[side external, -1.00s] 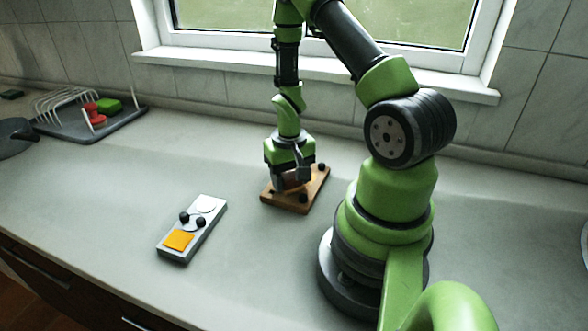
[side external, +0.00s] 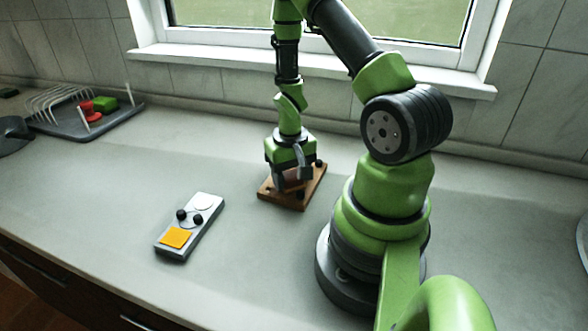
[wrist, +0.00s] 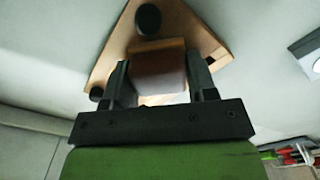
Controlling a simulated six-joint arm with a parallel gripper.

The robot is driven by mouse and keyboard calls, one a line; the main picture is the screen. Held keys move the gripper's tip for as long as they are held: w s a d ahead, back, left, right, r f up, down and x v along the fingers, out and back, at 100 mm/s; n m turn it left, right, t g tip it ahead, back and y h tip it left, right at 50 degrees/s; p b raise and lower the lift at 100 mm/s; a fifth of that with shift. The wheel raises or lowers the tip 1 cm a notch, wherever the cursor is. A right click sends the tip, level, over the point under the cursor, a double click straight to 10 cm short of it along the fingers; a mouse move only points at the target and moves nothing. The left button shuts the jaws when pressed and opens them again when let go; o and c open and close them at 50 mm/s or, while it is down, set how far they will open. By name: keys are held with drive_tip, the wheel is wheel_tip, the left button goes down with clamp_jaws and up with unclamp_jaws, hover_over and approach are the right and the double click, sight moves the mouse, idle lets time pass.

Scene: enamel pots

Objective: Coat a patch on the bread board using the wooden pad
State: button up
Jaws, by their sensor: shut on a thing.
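The bread board (side external: 290,204) is a brown wooden board lying flat on the counter, with small dark round knobs on it. It also shows in the wrist view (wrist: 184,24), running up and away from my gripper. My gripper (side external: 291,183) points down over the board. In the wrist view my gripper (wrist: 160,85) has its two dark fingers on either side of the wooden pad (wrist: 158,68), a reddish-brown block, and is shut on it. The pad is low over the board; I cannot tell whether it touches. The board's surface under the pad is hidden.
A grey tray (side external: 177,251) with an orange square (side external: 176,238), white discs and dark knobs lies left of the board. A dish rack (side external: 75,128) with red and green things stands at the far left. The counter between is clear. The window wall is behind.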

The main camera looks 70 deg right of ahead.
drive_tip(key=shift+s+d, duration=0.1)
drive_tip(key=shift+d, duration=1.3)
drive_tip(key=shift+d+r, duration=0.2)
drive_tip(key=shift+r, duration=0.4)
drive_tip(key=shift+d+r, duration=0.15)
drive_tip(key=shift+r, duration=3.3)
drive_tip(key=w+a+r+n, duration=0.4)
drive_tip(key=a, duration=0.5)
drive_tip(key=w+a+r+n, duration=0.4)
drive_tip(key=a+n, duration=0.1)
drive_tip(key=a, duration=0.4)
drive_tip(key=shift+w, duration=0.35)
drive_tip(key=shift+d, duration=0.1)
